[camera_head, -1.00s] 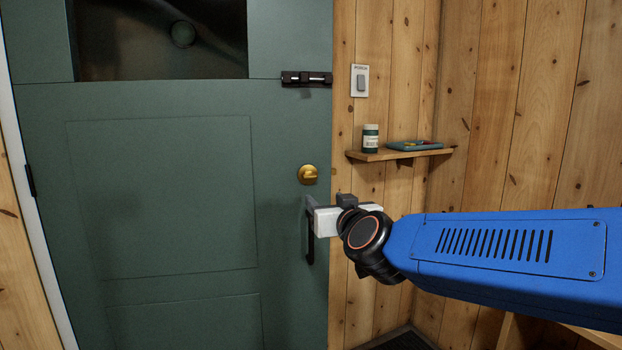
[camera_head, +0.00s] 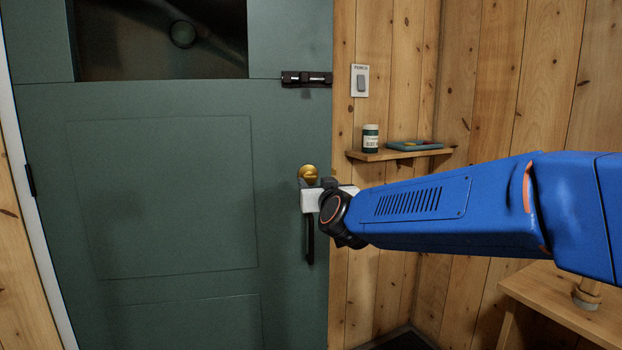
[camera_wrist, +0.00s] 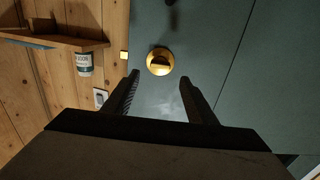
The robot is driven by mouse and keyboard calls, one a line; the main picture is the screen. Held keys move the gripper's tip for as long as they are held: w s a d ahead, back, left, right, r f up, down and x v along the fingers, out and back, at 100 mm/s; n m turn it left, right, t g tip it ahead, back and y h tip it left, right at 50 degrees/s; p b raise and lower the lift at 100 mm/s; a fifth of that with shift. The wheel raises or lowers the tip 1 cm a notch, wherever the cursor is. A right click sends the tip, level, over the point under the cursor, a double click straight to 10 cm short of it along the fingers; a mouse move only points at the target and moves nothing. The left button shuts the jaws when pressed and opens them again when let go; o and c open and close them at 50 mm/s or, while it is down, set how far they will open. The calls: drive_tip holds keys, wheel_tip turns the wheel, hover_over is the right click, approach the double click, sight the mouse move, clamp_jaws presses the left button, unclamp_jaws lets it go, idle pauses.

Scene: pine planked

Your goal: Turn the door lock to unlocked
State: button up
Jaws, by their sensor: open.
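The door lock, a round brass thumb-turn (camera_head: 309,174), sits on the green door (camera_head: 170,200) near its right edge, above the black pull handle (camera_head: 310,240). In the wrist view the brass lock (camera_wrist: 160,61) lies ahead of my fingers, in line with the gap between them. Its raised turn piece looks roughly level in that view. My gripper (camera_wrist: 160,88) is open and empty. In the head view my gripper (camera_head: 308,184) is just below the lock and partly overlaps its lower edge; I cannot tell whether they touch.
A black slide bolt (camera_head: 306,79) is higher on the door. A small shelf (camera_head: 399,154) holds a jar (camera_head: 370,138) and a blue tray (camera_head: 415,146). A wooden bench (camera_head: 560,300) stands at lower right.

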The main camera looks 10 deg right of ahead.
sight(310, 176)
drive_tip(key=w, duration=0.7)
drive_tip(key=shift+w+a, duration=0.2)
drive_tip(key=shift+a, duration=0.05)
drive_tip(key=c, duration=1.1)
